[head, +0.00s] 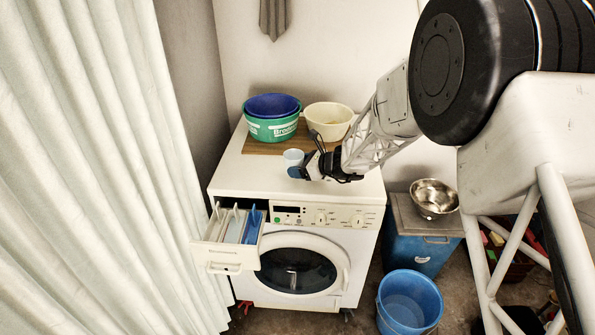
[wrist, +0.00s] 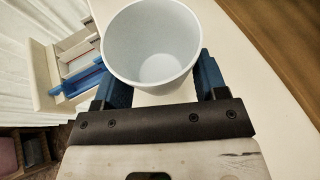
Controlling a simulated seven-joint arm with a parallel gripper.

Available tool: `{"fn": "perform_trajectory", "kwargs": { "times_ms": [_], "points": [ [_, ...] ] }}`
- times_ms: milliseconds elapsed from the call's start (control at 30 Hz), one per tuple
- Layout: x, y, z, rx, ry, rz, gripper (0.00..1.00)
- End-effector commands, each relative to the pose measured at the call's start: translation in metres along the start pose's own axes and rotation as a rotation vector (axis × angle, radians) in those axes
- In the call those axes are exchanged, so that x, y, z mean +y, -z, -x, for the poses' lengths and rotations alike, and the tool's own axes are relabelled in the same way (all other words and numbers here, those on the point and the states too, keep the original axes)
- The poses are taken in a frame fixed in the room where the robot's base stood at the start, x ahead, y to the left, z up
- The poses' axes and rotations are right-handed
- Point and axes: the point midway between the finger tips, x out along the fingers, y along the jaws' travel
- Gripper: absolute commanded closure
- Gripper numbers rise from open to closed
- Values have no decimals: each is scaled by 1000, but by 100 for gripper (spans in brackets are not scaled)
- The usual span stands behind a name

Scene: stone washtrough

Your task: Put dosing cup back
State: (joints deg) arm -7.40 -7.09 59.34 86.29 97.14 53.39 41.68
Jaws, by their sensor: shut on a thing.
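The dosing cup (head: 293,157) is a small white cup above the top of the washing machine. My gripper (head: 297,172) is shut on it. In the wrist view the cup (wrist: 153,45) sits between the two blue fingers of my gripper (wrist: 155,85), its open mouth facing the camera and its inside empty. The washing machine (head: 330,190) is white, with its detergent drawer (head: 222,256) pulled open at the front left. The drawer has dividers and a blue insert (head: 252,225). The drawer also shows at the left of the wrist view (wrist: 42,75).
On a wooden board (head: 262,147) at the back of the machine stand a green tub (head: 272,130) with a blue one in it and a cream bowl (head: 328,115). A metal bowl (head: 434,197) and a blue bucket (head: 408,300) are at the right. A curtain (head: 90,170) hangs left.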

Motion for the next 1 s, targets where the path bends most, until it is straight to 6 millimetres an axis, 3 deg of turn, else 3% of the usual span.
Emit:
{"fn": "perform_trajectory", "kwargs": {
  "times_ms": [233,667,1000],
  "points": [
    [-17,-2,-14,0,-1,0,59],
    [-19,-2,-16,0,0,0,59],
    [-17,25,-27,0,0,-1,59]
  ]
}}
